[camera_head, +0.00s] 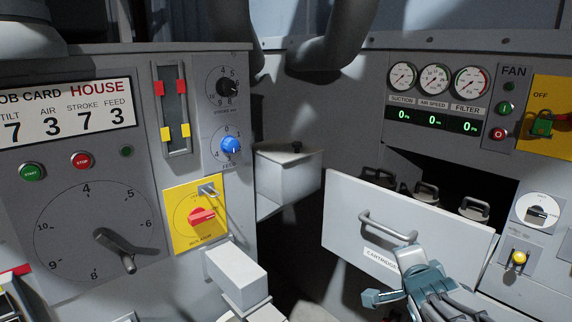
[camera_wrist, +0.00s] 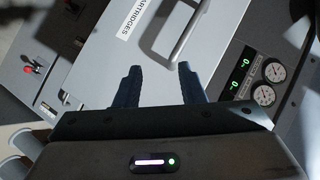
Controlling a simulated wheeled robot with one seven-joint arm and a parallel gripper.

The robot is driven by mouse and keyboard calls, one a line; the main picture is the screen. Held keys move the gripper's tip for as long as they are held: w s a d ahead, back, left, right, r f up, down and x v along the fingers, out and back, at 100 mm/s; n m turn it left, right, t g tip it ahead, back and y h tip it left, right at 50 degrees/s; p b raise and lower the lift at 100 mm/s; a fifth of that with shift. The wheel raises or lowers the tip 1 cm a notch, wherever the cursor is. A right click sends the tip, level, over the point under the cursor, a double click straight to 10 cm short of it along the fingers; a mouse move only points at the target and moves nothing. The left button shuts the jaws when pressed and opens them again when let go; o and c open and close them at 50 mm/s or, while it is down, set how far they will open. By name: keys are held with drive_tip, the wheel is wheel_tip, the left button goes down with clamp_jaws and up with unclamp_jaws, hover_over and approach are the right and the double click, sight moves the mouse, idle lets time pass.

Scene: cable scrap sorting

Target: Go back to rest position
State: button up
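My gripper (camera_head: 390,276) is in front of the open drawer (camera_head: 345,205) at the lower right of the head view. Its teal fingers are low, near the "CARTRIDGES" label (camera_head: 381,259). In the wrist view my gripper (camera_wrist: 158,72) shows two dark fingers spread apart with nothing between them. The drawer's handle (camera_wrist: 190,35) is beyond the fingertips in the wrist view and looks free of them. The same drawer handle (camera_head: 392,228) shows in the head view, apart from the fingers. Whether any finger touches the drawer front, I cannot tell.
Several dark cartridges with handles (camera_head: 426,191) stand behind the drawer front. A grey box (camera_head: 288,178) juts out between the two panels. The left panel has a red isolator knob (camera_head: 202,216) and a large dial (camera_head: 100,240). Gauges (camera_head: 435,79) and a yellow lockout plate (camera_head: 550,92) are at upper right.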

drive_tip(key=s+a+r+n+g+y+p, duration=0.2)
drive_tip(key=s+a+n+g+p, duration=0.6)
drive_tip(key=s+n, duration=0.7)
drive_tip(key=shift+a+n+g+y, duration=0.3)
drive_tip(key=shift+a+g+y, duration=0.2)
drive_tip(key=shift+a+g, duration=0.6)
